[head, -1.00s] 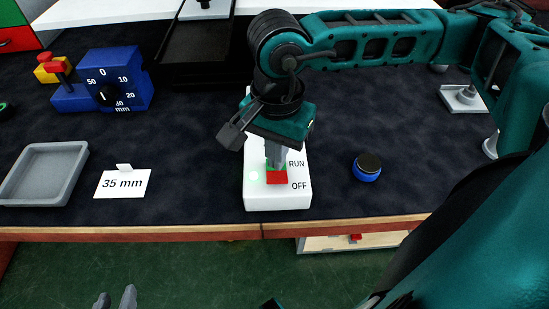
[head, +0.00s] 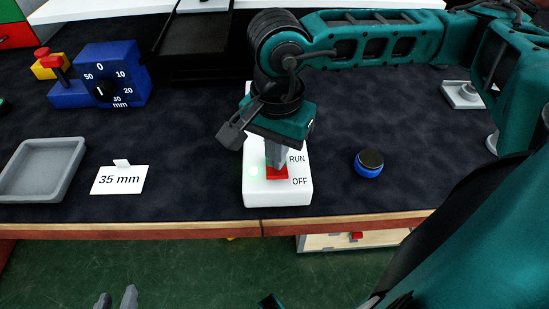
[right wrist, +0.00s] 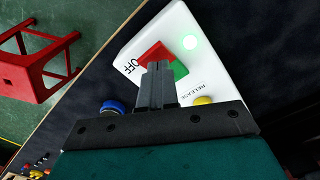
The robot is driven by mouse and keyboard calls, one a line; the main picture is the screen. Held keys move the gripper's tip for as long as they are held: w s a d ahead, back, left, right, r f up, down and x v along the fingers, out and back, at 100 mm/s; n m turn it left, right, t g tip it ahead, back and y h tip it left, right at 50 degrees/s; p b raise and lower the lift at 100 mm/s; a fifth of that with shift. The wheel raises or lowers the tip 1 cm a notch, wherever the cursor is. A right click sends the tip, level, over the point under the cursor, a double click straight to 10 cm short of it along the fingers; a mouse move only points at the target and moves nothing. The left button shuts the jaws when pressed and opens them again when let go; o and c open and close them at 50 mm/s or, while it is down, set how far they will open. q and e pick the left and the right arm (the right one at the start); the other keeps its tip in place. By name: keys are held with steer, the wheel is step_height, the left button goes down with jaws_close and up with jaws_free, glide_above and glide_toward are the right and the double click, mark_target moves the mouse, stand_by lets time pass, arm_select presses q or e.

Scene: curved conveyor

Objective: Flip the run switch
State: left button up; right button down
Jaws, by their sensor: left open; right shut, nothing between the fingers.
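The white switch box (head: 290,195) stands near the bench's front edge, with RUN and OFF printed on it. Its rocker switch has a red part (head: 278,173) near OFF, with green above it. In the right wrist view, the red half (right wrist: 152,52) and green half (right wrist: 180,69) show beside the fingertips. A green light (right wrist: 190,42) glows on the box. My right gripper (head: 275,163) is shut and empty, its tips at the rocker; whether they touch it I cannot tell. My left gripper (head: 116,300) is open at the bottom, in front of the bench.
A blue dial block (head: 125,75) and a grey tray (head: 42,170) are at left, with a 35 mm card (head: 119,180) beside the tray. A blue-ringed black knob (head: 369,163) stands right of the box. A red stool (right wrist: 35,68) is on the floor.

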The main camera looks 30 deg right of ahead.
steer(key=shift+f, duration=0.25)
steer(key=shift+f+b, duration=0.15)
steer(key=shift+b, duration=0.25)
steer(key=shift+f, duration=0.1)
steer(key=shift+f+b, duration=0.35)
steer(key=shift+b, duration=0.1)
steer(key=shift+r, duration=0.1)
steer(key=shift+r+p, duration=0.9)
steer(key=shift+r, duration=0.55)
steer(key=shift+r+p, duration=0.75)
steer(key=shift+r, duration=0.6)
steer(key=shift+r+p, duration=0.3)
steer(key=shift+r, duration=0.4)
